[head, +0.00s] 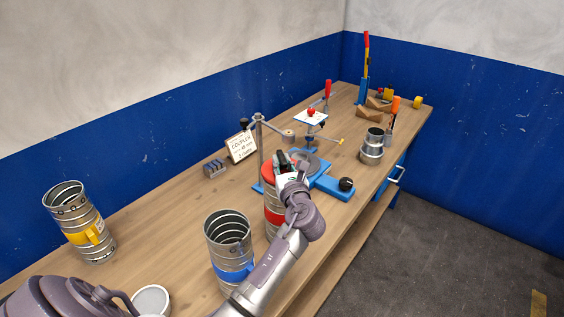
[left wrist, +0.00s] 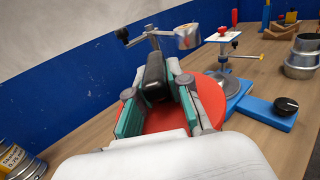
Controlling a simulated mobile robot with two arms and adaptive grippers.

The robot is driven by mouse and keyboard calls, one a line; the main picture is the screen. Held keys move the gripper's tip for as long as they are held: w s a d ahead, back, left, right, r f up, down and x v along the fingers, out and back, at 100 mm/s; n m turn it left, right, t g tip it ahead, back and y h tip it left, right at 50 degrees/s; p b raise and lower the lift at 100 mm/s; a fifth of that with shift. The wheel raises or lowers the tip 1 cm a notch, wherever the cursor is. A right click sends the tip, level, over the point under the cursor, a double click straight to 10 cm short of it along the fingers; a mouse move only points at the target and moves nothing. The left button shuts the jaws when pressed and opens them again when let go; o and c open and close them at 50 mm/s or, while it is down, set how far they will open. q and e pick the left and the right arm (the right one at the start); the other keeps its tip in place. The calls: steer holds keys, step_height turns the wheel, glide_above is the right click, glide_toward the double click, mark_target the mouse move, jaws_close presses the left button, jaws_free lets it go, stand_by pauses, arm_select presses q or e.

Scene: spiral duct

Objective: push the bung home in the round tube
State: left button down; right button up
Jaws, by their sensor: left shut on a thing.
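The red round bung (head: 270,165) with a black grip sits at the top of a silver ribbed tube with a red band (head: 273,215), which stands upright on the bench. My left gripper (head: 287,163) comes down over it. In the left wrist view, the fingers of my left gripper (left wrist: 160,95) are shut on the black grip (left wrist: 155,75), above the red disc of the bung (left wrist: 209,100). How deep the bung sits in the tube is hidden by the gripper and disc. My right gripper is not in view.
An open tube with a blue band (head: 230,245) stands in front, and one with a yellow band (head: 82,222) at the left. Behind the red tube are a post with an arm (head: 259,150) and a blue fixture with a black knob (head: 345,185). Metal couplers (head: 372,148) stand to the right.

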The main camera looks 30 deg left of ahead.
arm_select(q)
steer(key=shift+f, duration=0.4)
steer(key=c, duration=1)
jaws_free()
steer(key=shift+d, duration=0.1)
steer(key=v, duration=1.2)
